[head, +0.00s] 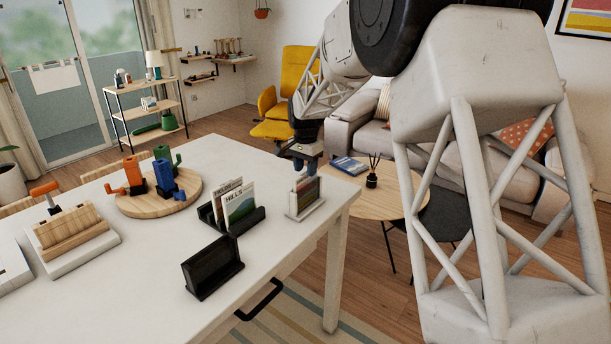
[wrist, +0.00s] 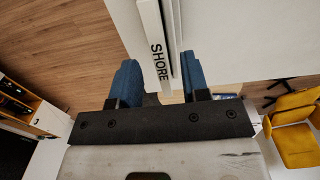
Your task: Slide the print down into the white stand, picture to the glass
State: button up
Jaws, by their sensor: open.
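The white stand (head: 304,212) is upright near the right edge of the white table. A print (head: 308,194) with green and reddish parts stands in it; I cannot tell which way its picture faces or whether it is fully down. My gripper (head: 299,167) is just above the stand, pointing down. In the wrist view my gripper (wrist: 160,82) is open, its blue fingers apart on either side of a pale upright strip lettered SHORE (wrist: 158,62). I cannot tell whether either finger touches it.
A black rack (head: 250,219) holds prints, one lettered HILLS (head: 239,203), left of the white stand. An empty-looking black stand (head: 212,268) is in front. A round wooden board (head: 132,205) with coloured pieces is farther left. The wooden side table (head: 378,196) is beyond the table edge.

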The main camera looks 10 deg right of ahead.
jog(key=shift+r, duration=1.95)
jog(key=shift+s+d+r, duration=0.1)
jog(key=shift+s+r, duration=0.1)
jog(key=shift+s, duration=0.05)
jog(key=s+d+r+n, duration=0.1)
jog(key=s+r, duration=0.2)
jog(key=s, duration=0.5)
jog(key=s+d+r+n+t, duration=0.1)
jog(key=s+d+r+n, duration=0.15)
jog(key=s, duration=0.65)
jog(key=s+r+n, duration=0.1)
jog(key=s+r, duration=0.2)
jog(key=s, duration=0.5)
jog(key=s+d+f+n, duration=0.1)
jog(key=s+f+n, duration=0.1)
jog(key=s, duration=1.2)
jog(key=s+d+f+n+t, duration=0.1)
jog(key=s+f+n, duration=0.1)
jog(key=s, duration=1.1)
jog(key=shift+s+d+f+t, duration=0.2)
jog(key=shift+s+f+t, duration=0.15)
jog(key=shift+f, duration=0.2)
